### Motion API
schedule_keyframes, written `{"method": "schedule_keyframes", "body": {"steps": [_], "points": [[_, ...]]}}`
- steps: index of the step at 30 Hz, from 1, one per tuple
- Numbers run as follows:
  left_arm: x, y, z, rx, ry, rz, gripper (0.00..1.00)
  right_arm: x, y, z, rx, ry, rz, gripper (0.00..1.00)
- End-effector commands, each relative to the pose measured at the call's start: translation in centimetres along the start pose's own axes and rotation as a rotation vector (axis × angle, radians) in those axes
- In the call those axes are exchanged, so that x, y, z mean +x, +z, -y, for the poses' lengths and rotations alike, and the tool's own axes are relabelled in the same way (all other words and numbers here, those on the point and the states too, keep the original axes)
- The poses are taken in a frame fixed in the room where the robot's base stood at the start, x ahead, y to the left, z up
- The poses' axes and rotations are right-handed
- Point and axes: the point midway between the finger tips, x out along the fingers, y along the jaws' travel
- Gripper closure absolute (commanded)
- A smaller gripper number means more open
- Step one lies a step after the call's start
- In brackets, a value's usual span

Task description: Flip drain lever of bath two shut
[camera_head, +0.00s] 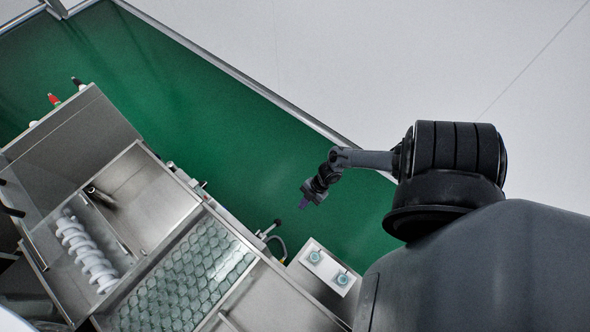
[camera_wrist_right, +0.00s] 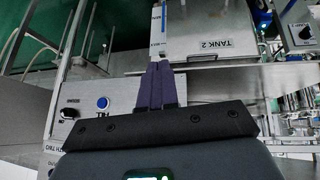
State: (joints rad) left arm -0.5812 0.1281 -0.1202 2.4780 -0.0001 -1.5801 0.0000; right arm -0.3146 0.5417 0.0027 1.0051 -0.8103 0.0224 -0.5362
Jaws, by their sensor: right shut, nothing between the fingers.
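My right gripper (camera_head: 304,203) hangs over the green floor, to the right of the steel washer. Its purple fingers also show in the right wrist view (camera_wrist_right: 155,70); they are shut with nothing between them. In the right wrist view the fingertips point toward a steel box labelled TANK 2 (camera_wrist_right: 205,32). No drain lever is clear there. My left gripper is not in view.
The washer's bath with rows of round glassy shapes (camera_head: 190,275) and a white spiral (camera_head: 85,253) lie at left. A small box with two round fittings (camera_head: 328,268) stands below the gripper. A panel with a blue button (camera_wrist_right: 103,103) and black knob is at wrist-view left.

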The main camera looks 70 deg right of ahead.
Motion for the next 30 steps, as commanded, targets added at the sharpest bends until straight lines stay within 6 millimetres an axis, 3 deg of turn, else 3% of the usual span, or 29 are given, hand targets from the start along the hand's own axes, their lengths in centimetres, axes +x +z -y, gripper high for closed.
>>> {"method": "schedule_keyframes", "body": {"steps": [6,12,30], "points": [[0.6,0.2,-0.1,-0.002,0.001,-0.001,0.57,-2.4,2.2,0.2,-0.001,-0.001,0.002,1.00],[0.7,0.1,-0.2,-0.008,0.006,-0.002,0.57,-3.4,3.0,0.2,0.001,0.000,0.001,1.00],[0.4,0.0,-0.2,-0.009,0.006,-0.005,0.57,-3.3,2.4,0.2,-0.003,0.000,0.005,1.00]]}}
